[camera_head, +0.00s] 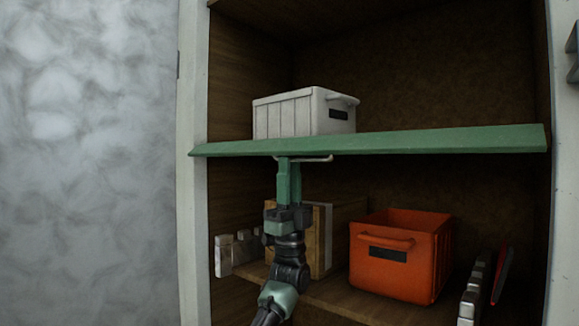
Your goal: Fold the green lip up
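The green lip (400,141) is a long flat strip across the front of the upper shelf, spanning the whole opening. A thin pale handle (318,159) hangs under its lower edge, left of the middle. My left gripper (289,162) points up from below. Its green fingers are close together, with their tips at the left part of the handle, just under the lip. The tips overlap the handle in this view, so whether they are closed around it is unclear. My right gripper is not in view.
A white crate (290,117) stands on the shelf behind the lip. Below are an orange crate (395,270), a wooden box (318,238) behind my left arm, and grey pieces at both sides. Cabinet posts (193,235) bound the opening.

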